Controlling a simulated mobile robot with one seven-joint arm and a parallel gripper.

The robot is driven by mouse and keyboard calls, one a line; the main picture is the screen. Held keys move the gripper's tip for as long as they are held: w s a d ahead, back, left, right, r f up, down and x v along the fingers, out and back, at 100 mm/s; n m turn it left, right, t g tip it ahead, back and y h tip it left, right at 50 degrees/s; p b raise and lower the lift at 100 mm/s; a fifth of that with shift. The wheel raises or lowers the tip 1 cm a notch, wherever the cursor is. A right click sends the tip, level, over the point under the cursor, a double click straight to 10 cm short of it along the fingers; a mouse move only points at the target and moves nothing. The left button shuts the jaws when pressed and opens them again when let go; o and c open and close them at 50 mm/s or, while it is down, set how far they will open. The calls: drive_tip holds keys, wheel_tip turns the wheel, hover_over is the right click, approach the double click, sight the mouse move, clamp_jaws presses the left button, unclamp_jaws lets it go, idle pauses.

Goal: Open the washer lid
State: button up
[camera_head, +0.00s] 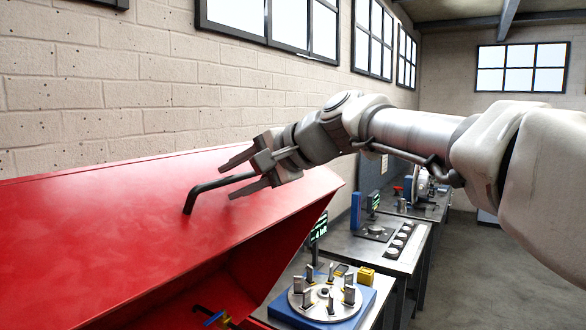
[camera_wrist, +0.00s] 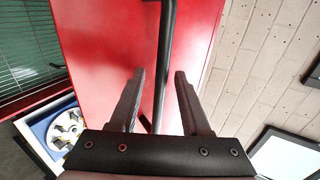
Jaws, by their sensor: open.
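The washer's red lid (camera_head: 120,230) is a broad sloping panel in the head view, with a dark red hollow visible under its front edge. It fills the middle of the wrist view (camera_wrist: 100,35). A black bent bar handle (camera_head: 208,187) stands out from the lid. In the wrist view the handle (camera_wrist: 166,40) runs lengthwise between the fingers. My gripper (camera_head: 227,182) is open at the handle, its fingers (camera_wrist: 160,73) on either side of the bar with gaps showing. Contact is not visible. The handle's right end is hidden behind the gripper in the head view.
A rotor fixture (camera_head: 322,300) on a blue base stands on the bench right of the washer. More benches (camera_head: 405,255) run back along the brick wall (camera_head: 90,100). A green slatted surface (camera_wrist: 25,55) shows at left in the wrist view. The floor (camera_head: 500,280) at right is clear.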

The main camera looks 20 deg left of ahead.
drive_tip(key=b+v, duration=0.3)
drive_tip(key=v, duration=1.4)
drive_tip(key=shift+d+f, duration=0.1)
drive_tip(key=shift+d, duration=0.05)
drive_tip(key=s+d+f+t+h+b, duration=0.1)
drive_tip(key=s+d+f+h, duration=0.3)
drive_tip(key=d+f, duration=0.6)
drive_tip(key=s+d+f+n+t+h+b, duration=0.1)
drive_tip(key=s+d+f+h, duration=0.3)
drive_tip(key=d+f, duration=0.7)
drive_tip(key=s+d+f+t+h+b, duration=0.1)
drive_tip(key=s+d+f+h, duration=0.3)
drive_tip(key=d+f, duration=0.6)
wheel_tip(320, 180, down, 8)
drive_tip(key=shift+s+d+r+n+t+b, duration=0.1)
drive_tip(key=shift+s+d+n+t+b, duration=0.2)
drive_tip(key=shift+s+t+b, duration=0.25)
drive_tip(key=shift+w+a, duration=0.1)
drive_tip(key=shift+a, duration=0.1)
